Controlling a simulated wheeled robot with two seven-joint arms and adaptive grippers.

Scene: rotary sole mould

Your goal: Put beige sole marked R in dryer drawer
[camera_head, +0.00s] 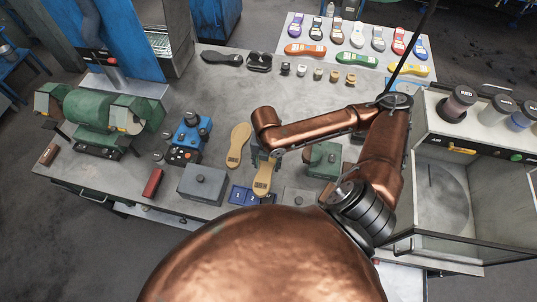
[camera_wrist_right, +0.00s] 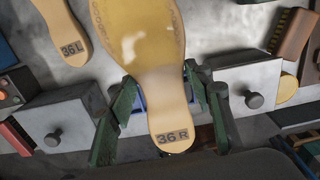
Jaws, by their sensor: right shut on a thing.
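The beige sole marked 36 R (camera_wrist_right: 165,105) is between the fingers of my right gripper (camera_wrist_right: 160,78), which is shut on it. In the head view the same sole (camera_head: 263,180) hangs below the gripper, over the worktable's front part. A second beige sole, marked 36 L in the wrist view (camera_wrist_right: 66,32), lies to its left; it also shows in the head view (camera_head: 238,143). A grey box with a knob (camera_head: 203,183) stands left of the held sole, and another (camera_head: 300,197) right of it. I cannot tell which thing is the dryer drawer. My left gripper is not in view.
A blue numbered tray (camera_head: 245,196) is just below the held sole. A blue machine (camera_head: 190,135) and a green grinder (camera_head: 95,115) stand on the left. Coloured soles (camera_head: 357,35) line the back. An open-fronted cabinet (camera_head: 440,195) stands at the right.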

